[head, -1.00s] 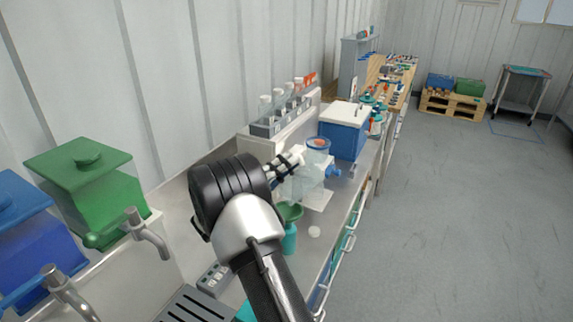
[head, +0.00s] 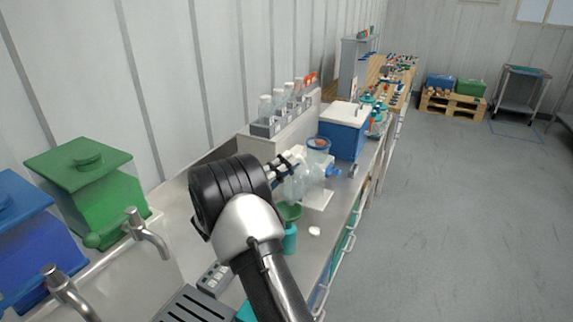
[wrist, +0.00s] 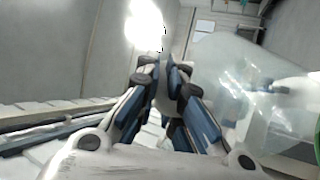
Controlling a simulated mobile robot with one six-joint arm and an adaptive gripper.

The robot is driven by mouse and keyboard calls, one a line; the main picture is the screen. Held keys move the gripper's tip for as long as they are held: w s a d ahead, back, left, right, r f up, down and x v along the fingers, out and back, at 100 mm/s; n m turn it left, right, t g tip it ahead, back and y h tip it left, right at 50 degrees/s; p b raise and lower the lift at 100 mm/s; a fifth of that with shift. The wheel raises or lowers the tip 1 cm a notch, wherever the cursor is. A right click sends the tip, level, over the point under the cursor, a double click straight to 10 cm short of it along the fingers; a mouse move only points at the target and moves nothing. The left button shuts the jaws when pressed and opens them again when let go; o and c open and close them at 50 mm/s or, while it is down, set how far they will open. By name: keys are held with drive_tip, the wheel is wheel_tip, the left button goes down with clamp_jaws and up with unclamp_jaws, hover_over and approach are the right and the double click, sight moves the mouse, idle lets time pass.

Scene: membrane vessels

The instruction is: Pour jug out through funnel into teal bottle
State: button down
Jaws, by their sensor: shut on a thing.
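My gripper (head: 284,167) is shut on the clear jug (head: 301,184). In the head view the jug is tilted and hangs over the counter, close to the green funnel (head: 289,211). The funnel sits in the mouth of the teal bottle (head: 289,239), which stands upright on the counter. In the wrist view my gripper (wrist: 168,75) has its fingers together at the jug's handle, and the see-through jug (wrist: 235,75) fills the right side. I cannot tell whether liquid is flowing from the jug.
A clear vessel with a blue rim (head: 318,149) stands behind the jug, before a blue cooler box (head: 343,138) with a white lid. A small white item (head: 314,231) lies right of the bottle. Bottles in a rack (head: 279,113) line the wall. Green (head: 92,200) and blue containers stand left.

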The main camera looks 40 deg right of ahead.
idle(0.3)
drive_tip(key=s+d+f+t+y+p, duration=0.1)
drive_tip(key=d+f+y+p, duration=0.1)
drive_tip(key=d+y+p, duration=0.45)
drive_tip(key=s+d+f+t+y+p, duration=0.1)
drive_tip(key=d+f+y+p, duration=0.1)
drive_tip(key=d+y+p, duration=0.45)
drive_tip(key=shift+d+r+t+y+p, duration=0.2)
drive_tip(key=shift+r+y+p, duration=1.1)
drive_tip(key=shift+p, duration=2.35)
drive_tip(key=shift+d+r+t+y+p, duration=0.15)
drive_tip(key=shift+r+y+p, duration=0.5)
drive_tip(key=shift+y+p, duration=2.15)
drive_tip(key=shift+d+r+t+y+p, duration=0.2)
drive_tip(key=shift+r+y+p, duration=0.65)
drive_tip(key=shift+p, duration=3.7)
drive_tip(key=shift+a+r, duration=0.1)
drive_tip(key=shift+r, duration=0.05)
